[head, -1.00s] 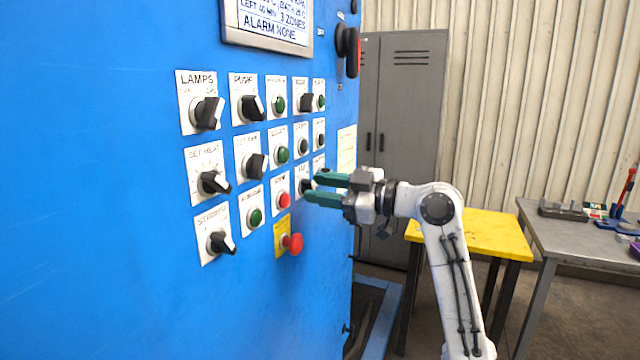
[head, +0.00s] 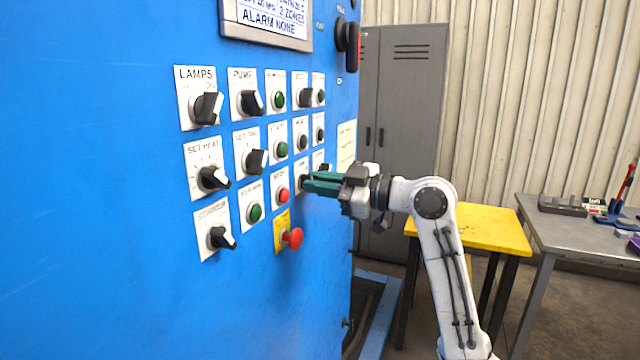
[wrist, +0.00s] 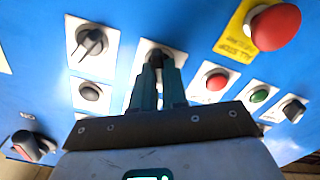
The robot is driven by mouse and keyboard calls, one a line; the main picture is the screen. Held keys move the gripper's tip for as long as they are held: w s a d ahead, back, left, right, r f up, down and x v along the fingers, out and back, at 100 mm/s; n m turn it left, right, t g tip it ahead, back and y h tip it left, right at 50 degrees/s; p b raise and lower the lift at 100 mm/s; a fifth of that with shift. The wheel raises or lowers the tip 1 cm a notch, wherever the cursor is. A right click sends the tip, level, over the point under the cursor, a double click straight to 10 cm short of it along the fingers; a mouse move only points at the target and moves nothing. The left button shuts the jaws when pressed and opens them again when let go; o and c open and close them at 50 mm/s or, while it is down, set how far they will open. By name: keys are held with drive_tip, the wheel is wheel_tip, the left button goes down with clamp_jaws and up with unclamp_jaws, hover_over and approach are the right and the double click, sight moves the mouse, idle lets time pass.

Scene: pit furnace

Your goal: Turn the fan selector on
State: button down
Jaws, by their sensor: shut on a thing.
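The fan selector is a black knob (wrist: 155,56) on a white label plate (head: 302,168), in the lower row of the blue panel. Its lettering is too small to read surely. My gripper (head: 306,182) reaches the plate from the right, its green fingers close together at the knob. In the wrist view, my gripper (wrist: 158,68) is shut on the fan selector, with a finger on either side. The fingers hide most of the knob, so its pointing direction cannot be told.
A red button (wrist: 216,79) sits close beside the held knob. A red mushroom button (head: 292,238) on a yellow plate stands out below. Another black selector (wrist: 91,41) is on the other side. A yellow table (head: 480,232) and grey locker (head: 405,120) stand right of the panel.

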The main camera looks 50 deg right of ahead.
drive_tip(key=shift+m, duration=0.3)
drive_tip(key=shift+d+m+p, duration=0.15)
drive_tip(key=shift+m+p, duration=3.2)
drive_tip(key=shift+m, duration=2.25)
drive_tip(key=c, duration=1.2)
unclamp_jaws()
drive_tip(key=shift+o, duration=0.2)
drive_tip(key=b+v, duration=0.2)
drive_tip(key=v, duration=0.8)
drive_tip(key=shift+s+d+b, duration=0.2)
drive_tip(key=shift+s+b, duration=0.15)
drive_tip(key=shift+b, duration=0.05)
